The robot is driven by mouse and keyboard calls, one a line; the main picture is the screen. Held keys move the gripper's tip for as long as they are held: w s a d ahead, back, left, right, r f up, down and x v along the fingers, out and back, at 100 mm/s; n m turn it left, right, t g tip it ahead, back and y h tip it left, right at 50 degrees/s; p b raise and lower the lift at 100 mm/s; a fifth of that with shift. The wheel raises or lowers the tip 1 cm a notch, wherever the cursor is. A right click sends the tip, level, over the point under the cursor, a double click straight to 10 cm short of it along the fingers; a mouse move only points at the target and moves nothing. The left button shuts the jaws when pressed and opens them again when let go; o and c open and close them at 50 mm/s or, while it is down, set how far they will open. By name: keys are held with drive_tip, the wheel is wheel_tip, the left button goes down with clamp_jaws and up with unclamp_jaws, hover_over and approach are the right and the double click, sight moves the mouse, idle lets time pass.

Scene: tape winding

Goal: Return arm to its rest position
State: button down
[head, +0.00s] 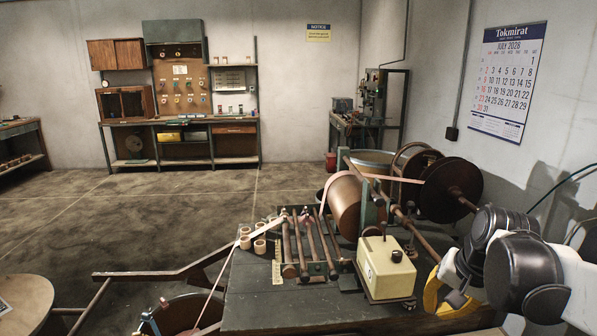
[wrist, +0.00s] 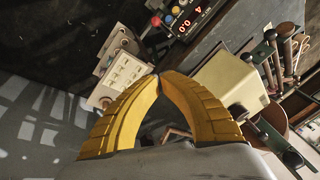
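My gripper (head: 446,300) is at the lower right of the head view, beside the winding machine's right end. Its yellow fingers are partly hidden by my white and black arm. In the wrist view my gripper's (wrist: 159,75) two curved fingers meet at the tips, with nothing seen held between them. The cream box (head: 386,268) with a dark knob stands on the machine's bench, just left of my gripper and apart from it. It also shows in the wrist view (wrist: 228,82), beyond the right finger.
Rollers (head: 305,245), a copper drum (head: 344,205) and a large dark disc (head: 449,190) stand close by my arm. A wall with a calendar (head: 507,82) is on the right. The wrist view shows a white button panel (wrist: 122,72) and a lit display (wrist: 187,22).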

drive_tip(key=s+a+n+t, duration=0.3)
drive_tip(key=s+a+n, duration=0.3)
drive_tip(key=s+a, duration=0.4)
drive_tip(key=s, duration=0.3)
drive_tip(key=shift+f+n+h, duration=0.15)
drive_tip(key=shift+n+h, duration=0.25)
